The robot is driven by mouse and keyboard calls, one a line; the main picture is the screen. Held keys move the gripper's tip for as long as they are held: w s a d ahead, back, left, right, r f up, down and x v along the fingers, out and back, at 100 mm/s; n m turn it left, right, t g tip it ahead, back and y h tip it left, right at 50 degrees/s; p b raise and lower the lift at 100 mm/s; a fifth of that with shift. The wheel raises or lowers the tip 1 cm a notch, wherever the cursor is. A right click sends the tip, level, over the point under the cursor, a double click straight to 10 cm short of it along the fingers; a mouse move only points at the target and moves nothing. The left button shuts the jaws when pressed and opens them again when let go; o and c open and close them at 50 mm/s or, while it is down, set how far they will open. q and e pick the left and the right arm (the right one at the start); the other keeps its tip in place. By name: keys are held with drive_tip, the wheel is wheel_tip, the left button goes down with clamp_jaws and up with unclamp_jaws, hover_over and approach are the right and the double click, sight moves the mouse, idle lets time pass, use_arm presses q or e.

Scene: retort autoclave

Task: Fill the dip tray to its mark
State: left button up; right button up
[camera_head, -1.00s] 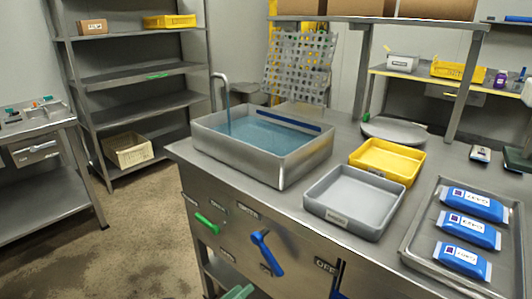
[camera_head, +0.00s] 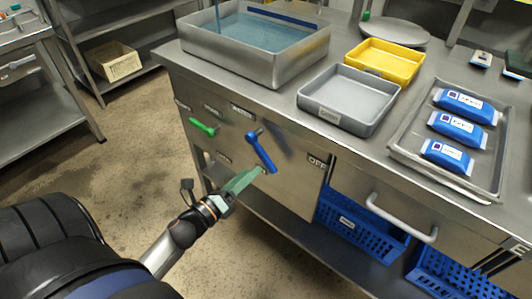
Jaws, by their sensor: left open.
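The steel dip tray (camera_head: 290,72) stands on the bench at the top of the view, holding blue water (camera_head: 240,35). A dark blue strip (camera_head: 283,19) runs along its far inner wall above the water. A spout (camera_head: 217,12) is cut off by the top edge. On the bench front, a blue lever (camera_head: 262,151) slants down to the right, beside a small green handle (camera_head: 203,127). My left gripper (camera_head: 258,174), with pale green fingers, is open and close to the blue lever's lower end. I cannot tell whether they touch. My right gripper is out of view.
A grey tray (camera_head: 345,98), a yellow tray (camera_head: 388,60) and a steel tray (camera_head: 402,158) with blue pouches (camera_head: 458,128) stand on the bench. A drawer handle (camera_head: 400,218) juts from the front. Blue crates (camera_head: 360,232) sit below. The floor at left is clear.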

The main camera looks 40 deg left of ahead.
sight(263, 161)
use_arm(q)
drive_tip(key=w, duration=0.7)
drive_tip(key=shift+d, duration=0.3)
drive_tip(key=shift+w, duration=0.55)
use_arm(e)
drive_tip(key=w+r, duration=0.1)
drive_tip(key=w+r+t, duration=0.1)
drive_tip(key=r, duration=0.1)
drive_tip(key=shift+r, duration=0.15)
use_arm(q)
clamp_jaws()
